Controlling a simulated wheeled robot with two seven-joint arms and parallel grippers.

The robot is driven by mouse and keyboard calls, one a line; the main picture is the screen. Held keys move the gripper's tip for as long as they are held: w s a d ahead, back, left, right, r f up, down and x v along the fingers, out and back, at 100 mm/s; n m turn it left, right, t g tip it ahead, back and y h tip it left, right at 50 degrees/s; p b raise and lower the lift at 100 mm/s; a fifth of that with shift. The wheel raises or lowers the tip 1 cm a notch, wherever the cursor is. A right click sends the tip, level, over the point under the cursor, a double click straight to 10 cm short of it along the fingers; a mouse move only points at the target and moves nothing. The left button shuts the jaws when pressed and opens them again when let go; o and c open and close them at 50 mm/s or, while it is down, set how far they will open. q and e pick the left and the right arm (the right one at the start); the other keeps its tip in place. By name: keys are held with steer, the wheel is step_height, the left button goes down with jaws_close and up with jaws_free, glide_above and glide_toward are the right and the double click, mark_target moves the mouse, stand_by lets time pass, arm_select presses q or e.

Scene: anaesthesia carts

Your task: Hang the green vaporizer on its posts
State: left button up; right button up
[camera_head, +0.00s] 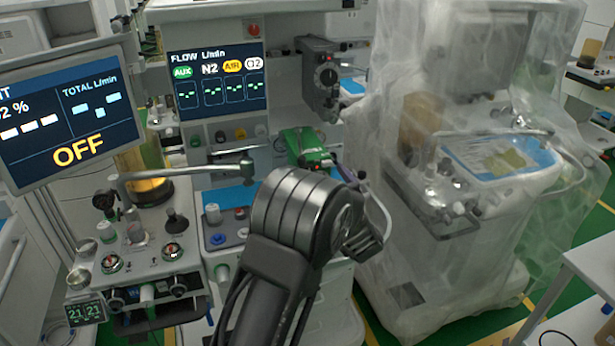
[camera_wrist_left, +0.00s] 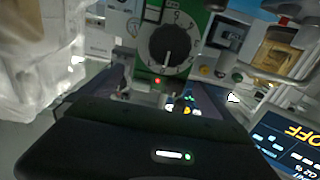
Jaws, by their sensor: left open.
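In the head view my left wrist hides most of the gripper and the area below the vaporizer. The mounting posts cannot be made out. My right gripper is not in view.
A grey vaporizer (camera_head: 322,76) hangs beside the flow screen (camera_head: 216,78). A monitor reading OFF (camera_head: 72,118) and a metal arm (camera_head: 185,170) stand at left. A plastic-draped cart (camera_head: 480,180) is close at right. Green floor shows at far right.

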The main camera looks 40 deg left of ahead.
mark_target(316, 169)
arm_select(q)
steer(key=shift+x, duration=1.35)
steer(key=shift+a+p, duration=0.25)
steer(key=shift+p, duration=0.15)
steer(key=p+x, duration=0.1)
steer(key=x, duration=0.3)
steer(key=shift+w+a+f, duration=0.15)
steer(key=shift+w+a, duration=0.1)
steer(key=shift+a, duration=0.05)
steer(key=c, duration=2)
steer(key=shift+w+r, duration=0.1)
steer(key=shift+r, duration=0.15)
